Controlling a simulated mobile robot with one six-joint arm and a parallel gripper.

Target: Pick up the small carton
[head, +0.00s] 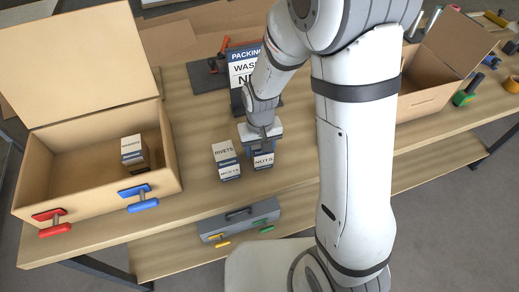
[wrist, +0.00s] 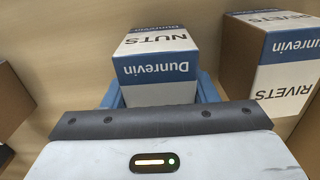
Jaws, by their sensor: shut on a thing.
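The small carton lettered NUTS (head: 264,161), white with a blue band, stands on the wooden bench in the head view. In the wrist view the nuts carton (wrist: 158,62) sits between the blue fingers of my gripper (wrist: 158,96). My gripper (head: 262,138) comes down on it from behind and above in the head view and is shut on it. I cannot tell whether the carton's base touches the bench. A second carton lettered RIVETS (head: 225,153) stands close to its left; the rivets carton also shows at the right of the wrist view (wrist: 290,60).
A large open cardboard box (head: 95,195) at the left holds a small carton (head: 132,148). Red (head: 52,222) and blue (head: 140,198) clamps are at its front. A packing sign (head: 243,66) stands behind my gripper. Another open box (head: 425,95) is at the right, beyond my arm.

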